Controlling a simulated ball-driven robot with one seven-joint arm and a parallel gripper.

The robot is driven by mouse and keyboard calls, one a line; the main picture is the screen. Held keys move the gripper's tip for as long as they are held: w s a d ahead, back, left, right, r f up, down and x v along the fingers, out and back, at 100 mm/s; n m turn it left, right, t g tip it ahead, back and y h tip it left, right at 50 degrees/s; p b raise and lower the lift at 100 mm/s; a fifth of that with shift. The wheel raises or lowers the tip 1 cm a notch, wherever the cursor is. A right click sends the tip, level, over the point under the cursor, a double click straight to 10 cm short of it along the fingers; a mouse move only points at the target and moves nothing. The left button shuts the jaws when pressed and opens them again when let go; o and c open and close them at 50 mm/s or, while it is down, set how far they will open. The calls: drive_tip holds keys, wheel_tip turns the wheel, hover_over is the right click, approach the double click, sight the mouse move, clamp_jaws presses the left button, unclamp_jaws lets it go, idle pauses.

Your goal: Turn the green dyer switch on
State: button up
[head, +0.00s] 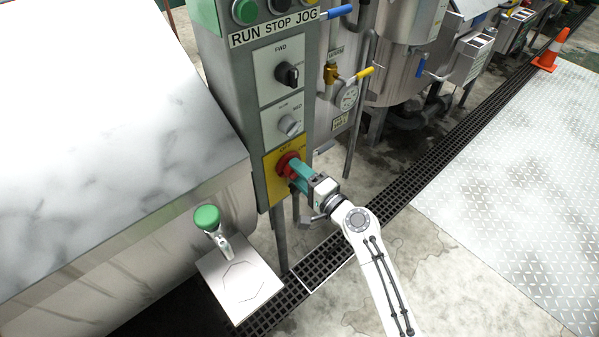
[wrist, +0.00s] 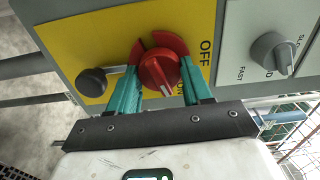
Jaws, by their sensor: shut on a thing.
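The red rotary switch (head: 287,163) sits on a yellow plate (head: 270,168) at the bottom of a grey control panel with a green top (head: 203,12). In the wrist view the red switch (wrist: 158,70) shows between the two teal fingers of my gripper (wrist: 160,76). The fingers are shut on it, one on each side. Its pale pointer mark faces down in that view, near the partly hidden "ON" lettering. The "OFF" lettering (wrist: 205,48) shows above right of the knob. In the head view my gripper (head: 297,172) reaches the switch from the right and hides part of it.
A black knob (head: 287,74) and a grey speed knob (head: 290,124) are above on the panel. Pipes, a gauge (head: 348,97) and steel vats are behind. Open floor and an orange cone (head: 552,50) lie right.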

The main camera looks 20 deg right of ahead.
drive_tip(key=shift+m+p, duration=0.35)
drive_tip(key=shift+m, duration=1.25)
drive_tip(key=shift+f, duration=0.1)
drive_tip(key=o, duration=1)
drive_tip(key=shift+o, duration=0.2)
drive_tip(key=b+v, duration=0.2)
drive_tip(key=v, duration=0.8)
drive_tip(key=shift+s+d, duration=0.15)
drive_tip(key=shift+s, duration=0.25)
